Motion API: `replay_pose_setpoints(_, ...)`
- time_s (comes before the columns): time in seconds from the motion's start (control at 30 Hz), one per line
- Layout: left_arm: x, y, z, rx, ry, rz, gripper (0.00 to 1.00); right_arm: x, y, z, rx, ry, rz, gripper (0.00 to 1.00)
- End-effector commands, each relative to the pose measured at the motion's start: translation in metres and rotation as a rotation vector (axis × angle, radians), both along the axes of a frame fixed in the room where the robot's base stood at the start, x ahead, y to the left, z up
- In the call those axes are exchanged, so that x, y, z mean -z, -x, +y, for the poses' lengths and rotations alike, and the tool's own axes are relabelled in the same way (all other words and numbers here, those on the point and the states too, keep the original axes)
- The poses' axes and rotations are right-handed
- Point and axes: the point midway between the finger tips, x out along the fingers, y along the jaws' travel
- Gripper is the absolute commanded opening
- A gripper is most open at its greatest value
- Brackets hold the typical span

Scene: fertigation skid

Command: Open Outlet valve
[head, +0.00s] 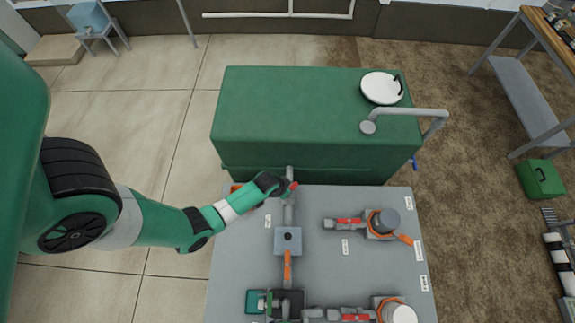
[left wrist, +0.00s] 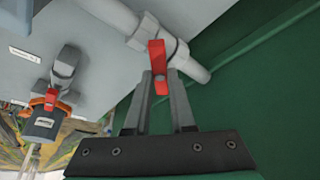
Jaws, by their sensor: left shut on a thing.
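My left gripper (head: 284,187) reaches in from the left to the valve on the grey vertical pipe, just in front of the green tank. Its two fingers (left wrist: 160,78) are shut on a red valve handle (left wrist: 157,55), which sits between the fingertips in the left wrist view. A bit of the red handle also shows in the head view (head: 293,186). The grey pipe (left wrist: 112,14) with its valve body lies just beyond the handle. The labels on the panel are too small to read, so I cannot tell which one names this valve. My right gripper is not in view.
The green tank (head: 300,105) stands behind the grey panel (head: 345,270). A curved grey pipe (head: 410,112) rises at the tank's right. Open floor lies left.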

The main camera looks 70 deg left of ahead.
Motion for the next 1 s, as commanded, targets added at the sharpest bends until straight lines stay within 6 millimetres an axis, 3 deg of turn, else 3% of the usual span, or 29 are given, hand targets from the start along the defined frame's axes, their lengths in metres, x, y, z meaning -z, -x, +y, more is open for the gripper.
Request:
replay_pose_setpoints(0.47,0.000,0.000,-0.001,-0.047,0.000,0.000,0.00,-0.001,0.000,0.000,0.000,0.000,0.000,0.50)
replay_pose_setpoints(1.0,-0.002,-0.003,-0.003,-0.436,-0.002,0.002,0.00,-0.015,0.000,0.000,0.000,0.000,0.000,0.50)
